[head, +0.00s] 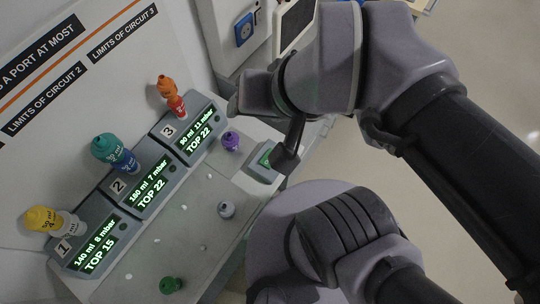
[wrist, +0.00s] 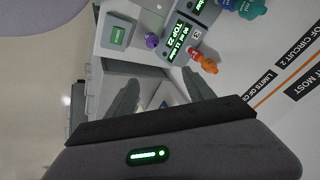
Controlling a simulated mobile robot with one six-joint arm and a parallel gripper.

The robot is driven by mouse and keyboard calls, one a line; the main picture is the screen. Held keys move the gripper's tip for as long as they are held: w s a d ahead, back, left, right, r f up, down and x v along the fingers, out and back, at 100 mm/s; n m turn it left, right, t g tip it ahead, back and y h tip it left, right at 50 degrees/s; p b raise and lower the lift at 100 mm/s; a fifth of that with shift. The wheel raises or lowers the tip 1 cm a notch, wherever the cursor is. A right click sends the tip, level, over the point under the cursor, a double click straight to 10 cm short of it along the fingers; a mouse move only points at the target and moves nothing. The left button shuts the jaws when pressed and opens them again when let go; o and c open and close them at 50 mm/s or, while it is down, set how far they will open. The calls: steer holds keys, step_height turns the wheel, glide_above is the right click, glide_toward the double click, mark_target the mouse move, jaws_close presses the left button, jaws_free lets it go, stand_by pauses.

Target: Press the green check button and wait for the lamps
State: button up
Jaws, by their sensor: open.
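The green check button (head: 266,157) sits on a small grey box at the right end of the bench in the head view, partly covered by my gripper's finger. In the wrist view the button (wrist: 117,35) is a green square at the upper left, beyond the fingertips. My gripper (head: 264,135) is open and empty, near the button box. In the wrist view its two fingers (wrist: 160,78) stand apart with nothing between them. Whether a finger touches the button cannot be told. No lamps can be clearly made out.
Three numbered units with lit green displays (head: 98,247) line the wall, bearing yellow, teal, blue, orange and red pieces. A purple piece (head: 231,141) stands near the button box. Floor shows at right.

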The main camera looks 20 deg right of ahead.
jaws_close()
stand_by(1.5)
